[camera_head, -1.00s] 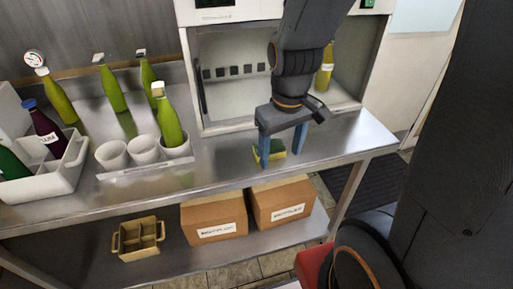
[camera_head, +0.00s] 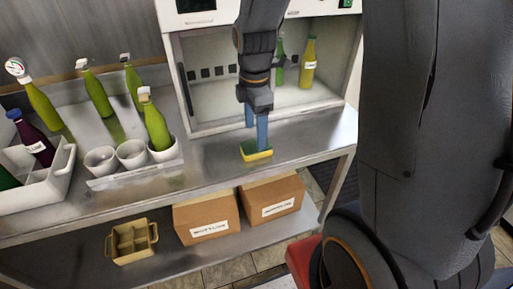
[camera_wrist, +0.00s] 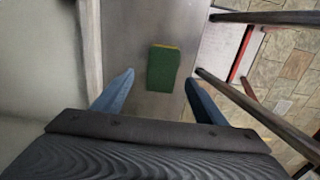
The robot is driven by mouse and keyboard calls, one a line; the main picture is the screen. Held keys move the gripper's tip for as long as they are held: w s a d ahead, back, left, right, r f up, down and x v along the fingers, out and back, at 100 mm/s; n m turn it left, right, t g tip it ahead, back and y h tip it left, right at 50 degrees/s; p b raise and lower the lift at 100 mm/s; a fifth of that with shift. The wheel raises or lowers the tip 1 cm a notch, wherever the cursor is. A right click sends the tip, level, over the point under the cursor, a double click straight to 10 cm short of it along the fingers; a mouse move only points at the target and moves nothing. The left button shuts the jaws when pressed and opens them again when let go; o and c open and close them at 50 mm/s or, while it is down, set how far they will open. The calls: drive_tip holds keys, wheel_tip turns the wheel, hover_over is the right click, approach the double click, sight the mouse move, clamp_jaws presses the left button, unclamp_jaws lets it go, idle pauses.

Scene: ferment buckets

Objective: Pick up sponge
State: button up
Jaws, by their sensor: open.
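The sponge (camera_head: 256,151), green with a yellow side, lies on the metal counter (camera_head: 215,160) in front of the open cabinet. It also shows in the wrist view (camera_wrist: 163,68), a little beyond the fingertips and roughly centred between them. My gripper (camera_head: 256,138) is open and empty, with its blue fingers pointing down just above and behind the sponge. In the wrist view both fingers (camera_wrist: 158,80) are spread wide apart. I cannot tell the exact height of the fingertips above the counter.
An open cabinet (camera_head: 183,90) with green and yellow-green bottles (camera_head: 308,65) stands behind. White cups (camera_head: 132,154) in a holder, upright green bottles and a white crate (camera_head: 58,180) are on the left. Cardboard boxes (camera_head: 206,219) and a tan caddy (camera_head: 131,243) sit on the lower shelf.

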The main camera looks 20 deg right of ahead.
drive_tip(key=shift+s+d+f+p, duration=0.15)
drive_tip(key=shift+f+p, duration=0.75)
drive_tip(key=shift+f, duration=1.8)
drive_tip(key=shift+c, duration=0.5)
drive_tip(key=c, duration=1.1)
drive_tip(key=shift+r, duration=0.15)
wheel_tip(320, 180, up, 10)
drive_tip(key=shift+f+b, duration=0.1)
drive_tip(key=shift+b, duration=0.9)
drive_tip(key=o, duration=0.4)
drive_tip(key=shift+c, duration=1.2)
